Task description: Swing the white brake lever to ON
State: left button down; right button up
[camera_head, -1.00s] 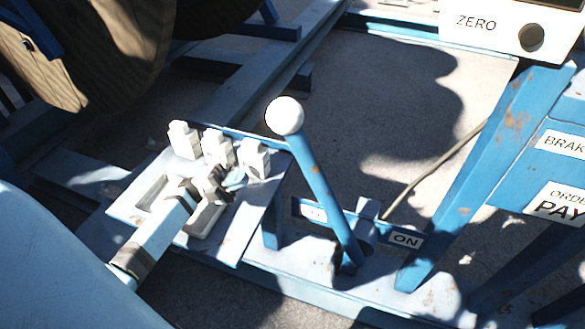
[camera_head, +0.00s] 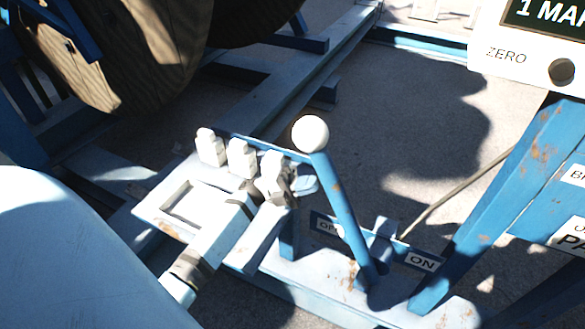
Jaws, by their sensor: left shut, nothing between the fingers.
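The brake lever has a round white knob (camera_head: 310,133) on a blue shaft (camera_head: 346,213) that rises from a pivot on the blue frame. The lever leans left, with its knob above the OFF side. The OFF label (camera_head: 328,226) is partly hidden behind the shaft, and the ON label (camera_head: 422,261) is to the right of the lever's foot. My left gripper (camera_head: 304,185) is shut and empty. Its fingertips are just left of the shaft, below the knob; I cannot tell whether they touch it. My right gripper is not in view.
A wooden reel (camera_head: 100,55) is at upper left. A blue post (camera_head: 500,205) and a white display box (camera_head: 520,70) stand at right.

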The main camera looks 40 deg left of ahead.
pick_arm(q)
jog(key=shift+w+d+r, duration=0.15)
jog(key=shift+d, duration=0.15)
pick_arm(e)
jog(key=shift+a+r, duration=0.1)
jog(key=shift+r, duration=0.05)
